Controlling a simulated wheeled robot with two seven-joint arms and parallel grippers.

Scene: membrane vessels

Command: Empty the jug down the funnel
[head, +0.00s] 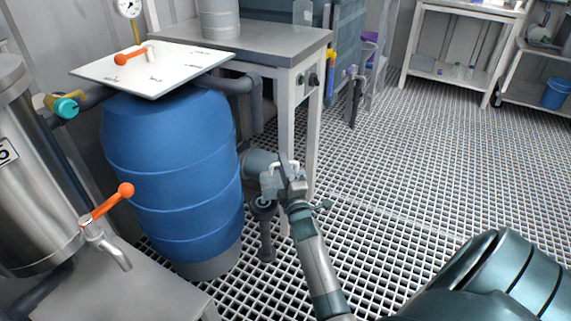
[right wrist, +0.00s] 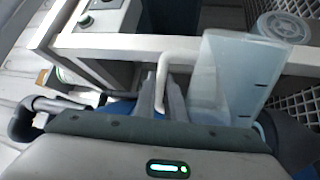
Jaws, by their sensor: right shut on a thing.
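The jug (right wrist: 226,85) is a pale, see-through vessel with dark level marks and a white handle (right wrist: 163,78). It fills the middle right of the right wrist view, close to the camera. My right gripper (right wrist: 165,105) is shut on its handle. In the head view this gripper (head: 284,180) is beside the blue barrel, below bench height; the jug is hard to make out there, and its contents cannot be told. A dark round-topped upright pipe (head: 264,208) stands just left of the gripper; I cannot tell whether it is the funnel. My left gripper is out of view.
The blue barrel (head: 175,175) with a white board (head: 150,72) on top stands left. A steel vessel (head: 38,190) with an orange-handled tap is nearer left. A white-legged bench (head: 265,38) is behind the gripper. Open grating floor (head: 410,165) lies right.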

